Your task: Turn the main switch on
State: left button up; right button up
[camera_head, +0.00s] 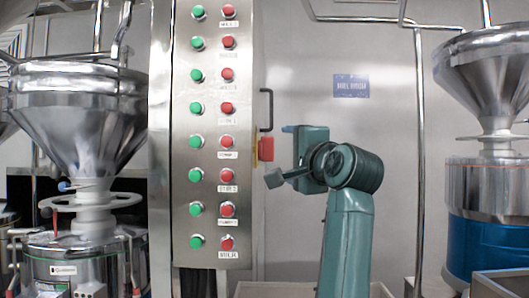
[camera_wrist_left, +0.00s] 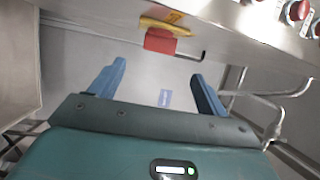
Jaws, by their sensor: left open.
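The main switch (camera_head: 266,149) is a red block on a yellow plate at the right side of the metal button panel. In the left wrist view the red switch (camera_wrist_left: 160,41) shows ahead of the fingers, above the gap between them. My left gripper (camera_head: 281,154) is open and empty, just right of the switch in the head view, one finger higher and one lower than it. In the left wrist view its two blue fingers (camera_wrist_left: 158,72) are spread wide, with no visible contact. My right gripper is in neither view.
The button panel (camera_head: 212,165) carries columns of green and red buttons. A black handle (camera_head: 268,110) sits just above the switch. Steel hoppers stand left (camera_head: 80,110) and right (camera_head: 490,80). A vertical pipe (camera_head: 420,170) runs right of my arm.

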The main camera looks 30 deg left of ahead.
aim_at(271, 149)
pick_arm(q)
jog(key=p+x, duration=0.2)
jog(key=x, duration=0.8)
jog(key=shift+r, duration=0.1)
jog(key=shift+w+a, duration=0.35)
jog(key=shift+a, duration=0.15)
jog(key=shift+w+a, duration=0.1)
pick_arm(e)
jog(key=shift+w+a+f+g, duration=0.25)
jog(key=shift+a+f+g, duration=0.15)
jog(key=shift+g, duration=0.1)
pick_arm(q)
jog(key=c, duration=1)
jog(key=shift+r+p, duration=0.15)
jog(key=shift+p, duration=0.2)
jog(key=shift+r+p, duration=0.2)
jog(key=shift+p, duration=0.4)
jog(key=shift+g+h+p, duration=0.3)
jog(key=shift+p, duration=0.1)
jog(key=shift+f+m, duration=0.3)
jog(key=shift+f, duration=0.05)
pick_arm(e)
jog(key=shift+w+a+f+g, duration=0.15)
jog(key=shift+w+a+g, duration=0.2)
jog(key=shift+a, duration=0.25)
